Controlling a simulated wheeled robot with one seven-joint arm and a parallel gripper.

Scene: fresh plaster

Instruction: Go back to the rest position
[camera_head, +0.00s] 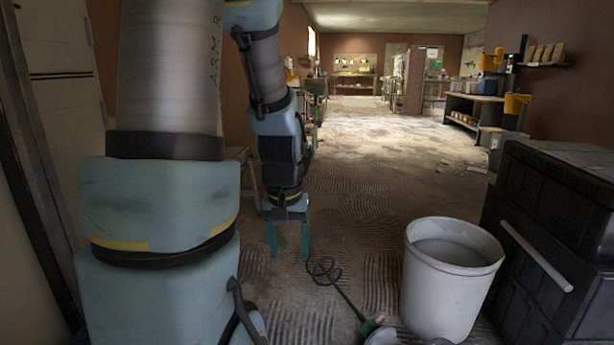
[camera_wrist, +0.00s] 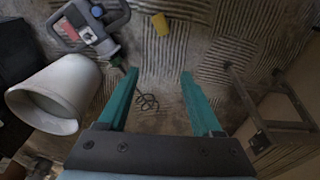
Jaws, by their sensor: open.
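My gripper (camera_head: 288,240) hangs from my arm, pointing down, with its two green fingers apart and nothing between them. It also shows in the wrist view (camera_wrist: 158,85), where the open fingers reach over the ridged floor. A black coiled cable (camera_wrist: 147,102) lies on the floor below, seen between the fingers in the wrist view. In the head view the cable (camera_head: 325,270) lies just right of the fingers.
A white bucket (camera_head: 448,300) stands on the floor to the right, beside a black chest (camera_head: 560,225). A grey power tool (camera_wrist: 95,32) and a yellow object (camera_wrist: 160,24) lie near the bucket. A small frame stand (camera_wrist: 270,110) is by the wall. The floor ahead (camera_head: 375,150) is open.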

